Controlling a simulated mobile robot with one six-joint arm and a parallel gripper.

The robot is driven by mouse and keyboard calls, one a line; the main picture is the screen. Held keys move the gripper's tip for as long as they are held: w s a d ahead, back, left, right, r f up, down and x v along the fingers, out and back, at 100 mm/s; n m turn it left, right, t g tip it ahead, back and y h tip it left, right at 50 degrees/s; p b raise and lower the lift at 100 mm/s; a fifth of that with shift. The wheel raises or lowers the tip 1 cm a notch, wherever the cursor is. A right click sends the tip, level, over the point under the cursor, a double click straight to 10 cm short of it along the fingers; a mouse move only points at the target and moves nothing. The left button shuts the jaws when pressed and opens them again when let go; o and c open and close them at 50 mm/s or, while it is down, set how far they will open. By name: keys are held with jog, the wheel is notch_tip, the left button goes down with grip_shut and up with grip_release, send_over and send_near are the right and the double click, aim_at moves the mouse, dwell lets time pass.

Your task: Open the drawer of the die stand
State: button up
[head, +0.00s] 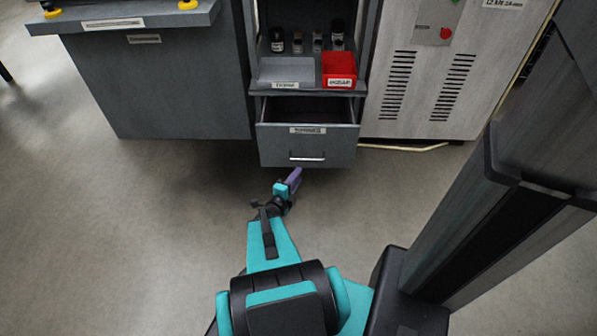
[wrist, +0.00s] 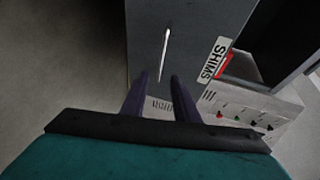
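The die stand (head: 263,75) stands at the top centre of the head view. Its grey drawer (head: 270,145) is pulled out, with its dark inside showing. The drawer front has a label and a silver bar handle (head: 306,158). My gripper (head: 295,175) is just in front of and below the drawer front, apart from the handle as far as I can see. In the wrist view my gripper (wrist: 160,85) has its two purple fingers spread with nothing between them. The handle (wrist: 165,53) lies beyond the fingertips on the drawer front (wrist: 195,35), beside a SHIMS label.
Above the drawer, a shelf holds a grey tray (head: 287,70), a red bin (head: 339,66) and several dark bottles. A grey bench (head: 165,90) stands left. A light cabinet (head: 425,100) with vents and a red button stands right. The floor in front is clear.

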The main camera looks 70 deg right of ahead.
jog(key=shift+a+r+p, duration=0.2)
jog(key=shift+a+p, duration=0.4)
jog(key=shift+a, duration=0.25)
